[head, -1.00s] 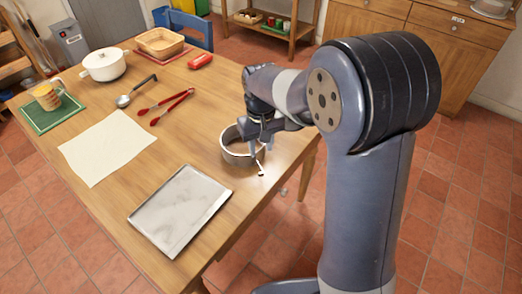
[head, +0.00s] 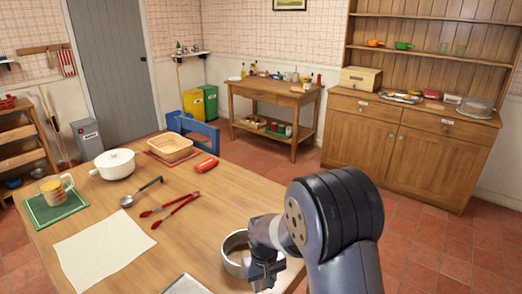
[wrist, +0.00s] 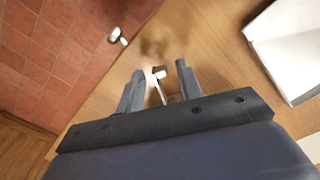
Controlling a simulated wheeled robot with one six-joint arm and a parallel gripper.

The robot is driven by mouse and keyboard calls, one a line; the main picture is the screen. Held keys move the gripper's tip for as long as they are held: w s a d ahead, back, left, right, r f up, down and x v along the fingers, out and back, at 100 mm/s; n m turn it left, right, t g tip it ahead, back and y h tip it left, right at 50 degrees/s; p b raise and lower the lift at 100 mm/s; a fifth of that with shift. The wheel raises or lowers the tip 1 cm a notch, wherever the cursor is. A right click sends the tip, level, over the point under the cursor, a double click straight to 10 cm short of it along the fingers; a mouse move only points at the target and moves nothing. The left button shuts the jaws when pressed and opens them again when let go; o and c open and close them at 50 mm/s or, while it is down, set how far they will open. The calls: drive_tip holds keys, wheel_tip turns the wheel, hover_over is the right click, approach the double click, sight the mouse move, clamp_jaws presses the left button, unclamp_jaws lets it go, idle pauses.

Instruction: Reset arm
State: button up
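My arm reaches over the near right part of the wooden table (head: 190,220).
On the table are a white pot (head: 116,165), a basket (head: 170,149), a ladle (head: 140,192), red tongs (head: 168,208), a measuring cup (head: 54,190), a white cloth (head: 100,250) and a tray (wrist: 290,50). A small pale object (wrist: 117,37) is over the floor tiles.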

drive_tip(key=shift+w+d, duration=0.1)
drive_tip(key=shift+d+n, duration=0.1)
drive_tip(key=shift+n, duration=0.4)
